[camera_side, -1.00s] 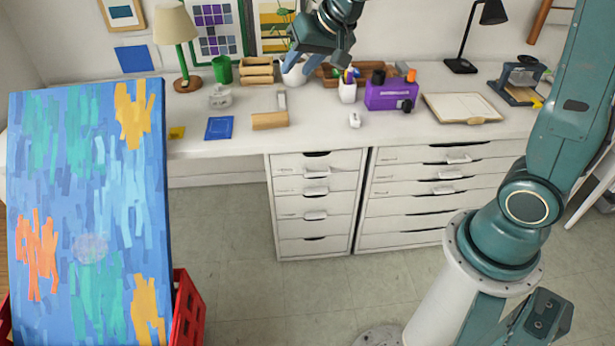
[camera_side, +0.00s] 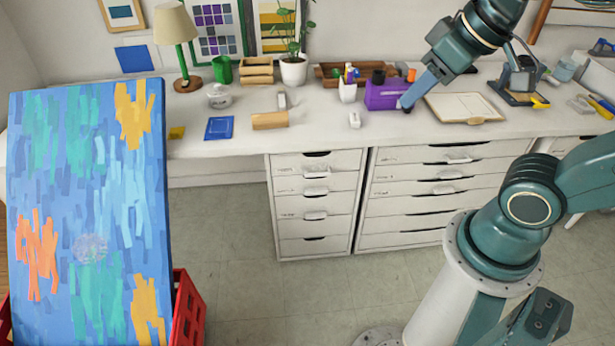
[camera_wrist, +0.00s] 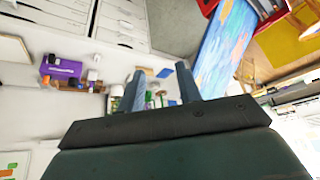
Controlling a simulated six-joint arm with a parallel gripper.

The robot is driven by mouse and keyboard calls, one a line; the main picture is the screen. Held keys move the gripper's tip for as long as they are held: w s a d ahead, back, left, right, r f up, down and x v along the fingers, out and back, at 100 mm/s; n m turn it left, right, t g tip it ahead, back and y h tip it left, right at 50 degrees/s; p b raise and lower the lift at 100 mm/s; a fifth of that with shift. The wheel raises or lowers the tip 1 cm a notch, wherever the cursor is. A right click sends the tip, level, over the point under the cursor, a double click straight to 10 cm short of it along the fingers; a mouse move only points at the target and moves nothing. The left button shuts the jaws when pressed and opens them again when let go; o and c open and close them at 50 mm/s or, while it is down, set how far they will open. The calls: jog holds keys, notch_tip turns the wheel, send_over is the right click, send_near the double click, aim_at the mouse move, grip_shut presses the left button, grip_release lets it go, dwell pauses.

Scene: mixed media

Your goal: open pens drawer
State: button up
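The narrow white drawer cabinet (camera_side: 315,228) stands under the desk, and the wide white drawer cabinet (camera_side: 410,222) stands just right of it. All visible drawers look shut. Small label holders show on some fronts, but their writing is too small to read, so I cannot tell which is the pens drawer. My gripper (camera_side: 408,98) is above the desk, in front of the purple box and above the wide cabinet's level. In the wrist view my gripper (camera_wrist: 160,85) has its two fingers apart with nothing between them. Drawer fronts (camera_wrist: 120,22) show at the top there.
The purple box (camera_side: 382,96), a white pen cup (camera_side: 347,91) and a clipboard-like tray (camera_side: 462,106) stand on the desk near my gripper. A large painted canvas (camera_side: 90,200) leans at left over a red crate (camera_side: 188,310). The floor before the drawers is clear.

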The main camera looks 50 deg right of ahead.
jog(key=shift+s+f, duration=0.15)
jog(key=shift+s, duration=0.5)
jog(key=shift+s+f, duration=0.15)
jog(key=shift+s, duration=0.45)
jog(key=shift+w, duration=0.15)
jog(key=c, duration=0.7)
jog(key=shift+w+d, duration=0.15)
jog(key=shift+w, duration=0.45)
grip_shut()
jog(key=w+d+f+m+h, duration=0.25)
jog(key=w+d+f, duration=0.3)
jog(key=w, duration=0.75)
jog(key=w+d+f+m+h, duration=0.1)
jog(key=w+d+f+m, duration=0.3)
jog(key=w+f, duration=0.55)
jog(key=w+d+f, duration=0.2)
jog(key=d+f, duration=0.1)
jog(key=f, duration=0.6)
jog(key=w+d+f+m+h, duration=0.1)
jog(key=w+d+f, duration=0.1)
jog(key=f, duration=0.8)
jog(key=w+d+f+m+h, duration=0.1)
jog(key=w+d+f, duration=0.2)
jog(key=f, duration=0.6)
jog(key=shift+w+d+f, duration=0.2)
jog(key=shift+d+f, duration=0.05)
jog(key=shift+d, duration=0.1)
